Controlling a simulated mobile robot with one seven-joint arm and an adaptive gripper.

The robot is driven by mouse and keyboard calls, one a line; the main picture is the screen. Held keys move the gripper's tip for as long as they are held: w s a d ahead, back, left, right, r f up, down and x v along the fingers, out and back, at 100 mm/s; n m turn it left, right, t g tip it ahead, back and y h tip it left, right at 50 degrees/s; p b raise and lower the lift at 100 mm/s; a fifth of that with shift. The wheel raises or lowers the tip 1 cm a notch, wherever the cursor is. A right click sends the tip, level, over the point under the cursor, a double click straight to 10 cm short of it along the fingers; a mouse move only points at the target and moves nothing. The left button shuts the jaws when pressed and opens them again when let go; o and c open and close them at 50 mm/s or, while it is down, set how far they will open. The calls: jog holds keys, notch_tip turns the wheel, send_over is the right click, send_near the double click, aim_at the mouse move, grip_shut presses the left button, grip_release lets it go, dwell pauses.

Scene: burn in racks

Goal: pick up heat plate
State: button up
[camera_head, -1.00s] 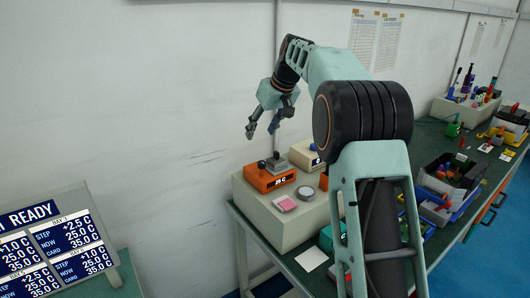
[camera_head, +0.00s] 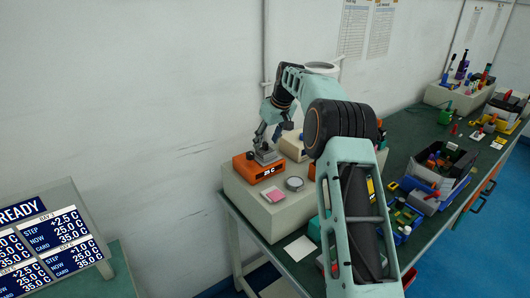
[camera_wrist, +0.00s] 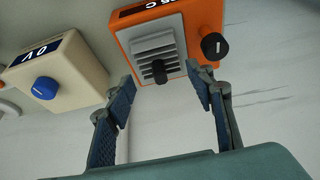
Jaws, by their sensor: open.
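The heat plate looks to be the finned grey block (camera_wrist: 154,50) with a black knob on its near end, lying on the orange unit (camera_wrist: 188,22) in the wrist view. In the head view the block (camera_head: 266,153) sits on top of the orange unit (camera_head: 248,169), whose display is partly readable. My gripper (camera_wrist: 163,88) is open in the wrist view, its two blue-padded fingers apart on either side of the black knob and short of the block. In the head view my gripper (camera_head: 269,138) is just above the block; contact cannot be told.
A cream unit with a blue knob (camera_wrist: 62,72) stands to the left in the wrist view. A black knob (camera_wrist: 214,46) sticks out of the orange unit near the right finger. A pink pad (camera_head: 273,194) and a round grey disc (camera_head: 294,183) lie on the pale box (camera_head: 262,222).

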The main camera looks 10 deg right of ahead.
aim_at(266, 143)
jog(key=x, duration=0.3)
jog(key=shift+f, duration=0.35)
jog(key=shift+r, duration=0.1)
jog(key=c, duration=1.1)
jog(key=shift+r, duration=0.5)
jog(key=shift+c, duration=0.2)
notch_tip(266, 143, up, 2)
jog(key=shift+r, duration=0.15)
jog(key=s+r+b, duration=0.1)
jog(key=s+r, duration=0.2)
jog(key=s, duration=0.1)
jog(key=s+r+b, duration=0.1)
jog(key=s+r, duration=0.2)
jog(key=s, duration=0.2)
jog(key=s+r+b, duration=0.2)
jog(key=s+r, duration=0.1)
jog(key=s, duration=0.2)
jog(key=shift+r, duration=0.3)
